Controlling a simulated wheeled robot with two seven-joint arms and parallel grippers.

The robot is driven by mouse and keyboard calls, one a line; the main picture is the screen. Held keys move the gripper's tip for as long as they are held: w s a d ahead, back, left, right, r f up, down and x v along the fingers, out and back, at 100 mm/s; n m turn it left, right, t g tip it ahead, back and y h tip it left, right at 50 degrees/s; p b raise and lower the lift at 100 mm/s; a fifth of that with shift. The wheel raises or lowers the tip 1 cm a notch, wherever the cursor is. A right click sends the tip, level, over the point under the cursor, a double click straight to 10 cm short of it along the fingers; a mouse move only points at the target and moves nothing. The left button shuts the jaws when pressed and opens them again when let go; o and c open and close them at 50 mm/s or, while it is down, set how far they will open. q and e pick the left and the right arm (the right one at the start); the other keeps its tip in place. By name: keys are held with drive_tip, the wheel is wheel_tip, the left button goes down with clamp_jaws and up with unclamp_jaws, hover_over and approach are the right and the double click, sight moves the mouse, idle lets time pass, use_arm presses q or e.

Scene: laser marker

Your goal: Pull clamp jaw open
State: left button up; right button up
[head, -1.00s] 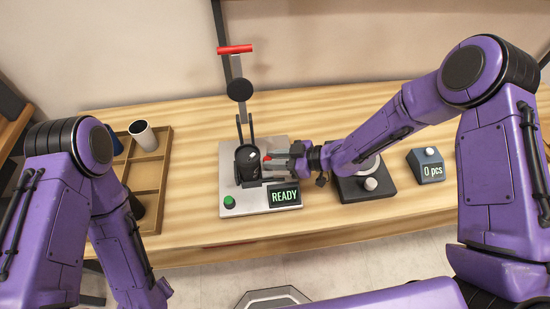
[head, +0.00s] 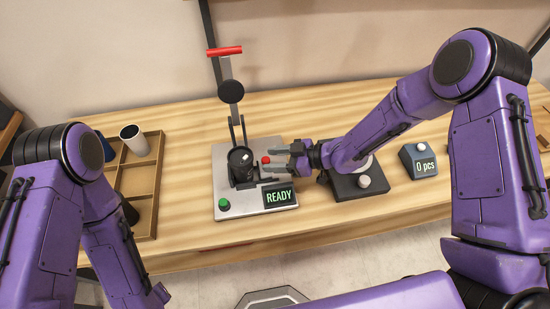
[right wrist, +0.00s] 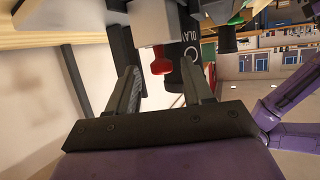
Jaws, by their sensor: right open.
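The clamp device (head: 224,180) has a light grey base, and a dark cup (head: 241,166) stands at its clamp. Its red knob (head: 265,160) is on the right side, beside the cup. My right gripper (head: 270,166) is open at the knob, its fingers pointing left. In the right wrist view the red knob (right wrist: 161,60) shows in the gap between the fingers of my right gripper (right wrist: 158,75), and neither finger visibly grips it. The dark cup, with white lettering, is behind the knob. My left gripper is out of view.
The press lever with its red handle (head: 224,51) stands up behind the cup. A READY display (head: 279,196) and a green button (head: 223,204) are at the base's front. A wooden tray (head: 150,187) holding a white cup (head: 134,140) is left; a counter box (head: 420,163) is right.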

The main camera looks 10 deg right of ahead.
drive_tip(key=b+v, duration=0.1)
drive_tip(key=v, duration=0.9)
drive_tip(key=shift+d+b, duration=0.3)
drive_tip(key=shift+s, duration=0.1)
drive_tip(key=shift+s, duration=0.1)
